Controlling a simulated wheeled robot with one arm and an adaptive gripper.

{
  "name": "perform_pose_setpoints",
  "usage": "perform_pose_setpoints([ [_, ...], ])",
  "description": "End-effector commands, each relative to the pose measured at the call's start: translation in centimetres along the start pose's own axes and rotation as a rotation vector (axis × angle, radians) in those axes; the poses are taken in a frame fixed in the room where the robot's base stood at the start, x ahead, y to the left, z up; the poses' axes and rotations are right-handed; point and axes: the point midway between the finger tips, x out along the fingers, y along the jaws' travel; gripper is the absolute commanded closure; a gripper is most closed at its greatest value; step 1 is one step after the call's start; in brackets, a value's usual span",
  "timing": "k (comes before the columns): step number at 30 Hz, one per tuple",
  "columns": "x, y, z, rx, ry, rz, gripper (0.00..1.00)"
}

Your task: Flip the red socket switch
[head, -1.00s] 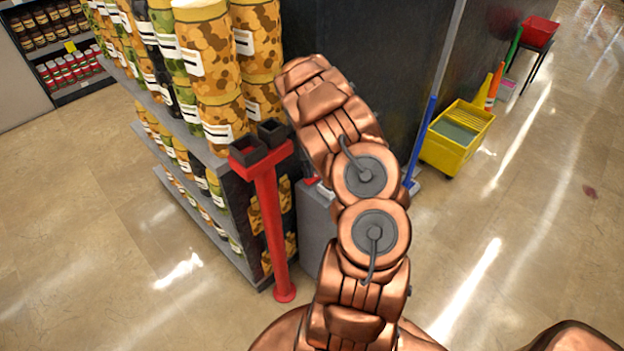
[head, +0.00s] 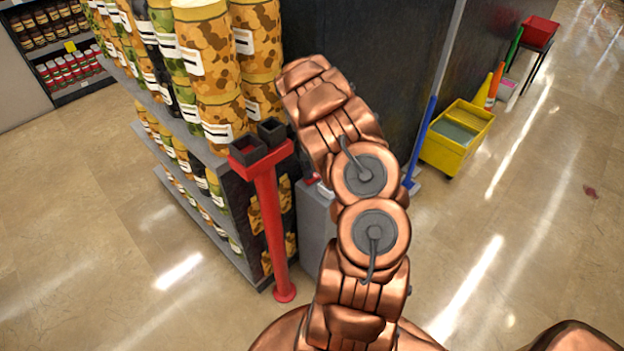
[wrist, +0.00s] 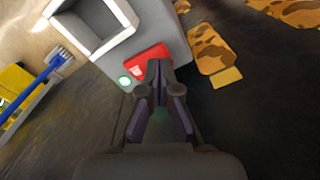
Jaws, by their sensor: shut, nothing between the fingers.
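The red socket switch (wrist: 147,60) is on a grey housing (wrist: 110,65) in the wrist view. A small pale round light or button (wrist: 124,81) sits beside it. My gripper (wrist: 158,66) is shut and empty. Its fingertips overlap the lower right part of the red switch in the picture; I cannot tell whether they touch it. In the head view the grey housing (head: 314,225) shows only in part, behind my arm. My gripper is hidden there.
A red post (head: 270,220) with dark square cups stands left of my arm, by shelves of jars (head: 215,80). A dark wall rises behind. A blue-handled brush (wrist: 60,60) and yellow bucket (head: 450,150) are nearby. Open floor lies right.

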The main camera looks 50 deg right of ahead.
Motion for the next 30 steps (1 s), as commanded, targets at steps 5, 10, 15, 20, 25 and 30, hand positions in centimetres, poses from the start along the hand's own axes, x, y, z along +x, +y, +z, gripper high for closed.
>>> perform_pose_setpoints([
  [5, 0.2, 0.0, 0.0, 0.000, 0.000, 0.000, 1.00],
  [10, 0.5, 0.0, 0.0, 0.000, 0.000, 0.000, 1.00],
  [15, 0.7, 0.0, 0.0, 0.000, 0.000, 0.000, 1.00],
  [20, 0.8, 0.0, 0.0, 0.000, 0.000, 0.000, 1.00],
  [25, 1.1, 0.0, 0.0, 0.000, 0.000, 0.000, 1.00],
  [30, 1.2, 0.0, 0.0, 0.001, 0.000, 0.000, 1.00],
])
